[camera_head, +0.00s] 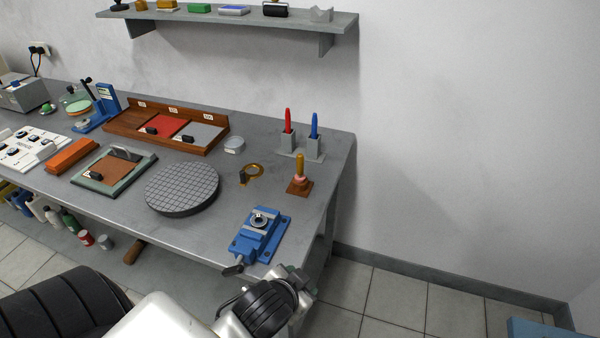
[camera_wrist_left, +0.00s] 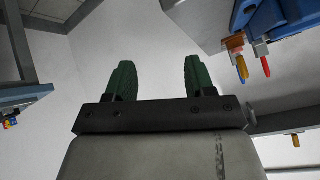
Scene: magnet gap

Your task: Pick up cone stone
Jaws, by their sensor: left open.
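I take the cone stone to be the pinkish piece with an upright yellow handle (camera_head: 299,169) on a small brown wooden block (camera_head: 299,188), near the bench's right end; this is not certain. In the left wrist view its brown block (camera_wrist_left: 233,42) shows at the upper right. My left gripper (camera_wrist_left: 158,75) is open, with two green fingers apart and nothing between them. In the head view my left arm comes in at the bottom, its end below the bench's front edge by the blue vise. The fingers are not clear there. My right gripper is not in view.
A blue vise (camera_head: 262,235) stands at the front right corner. Behind the block a grey holder (camera_head: 300,148) carries red and blue pens. A round gridded plate (camera_head: 182,190) and a brass loupe (camera_head: 250,174) lie to the left. A wall shelf (camera_head: 240,19) hangs above.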

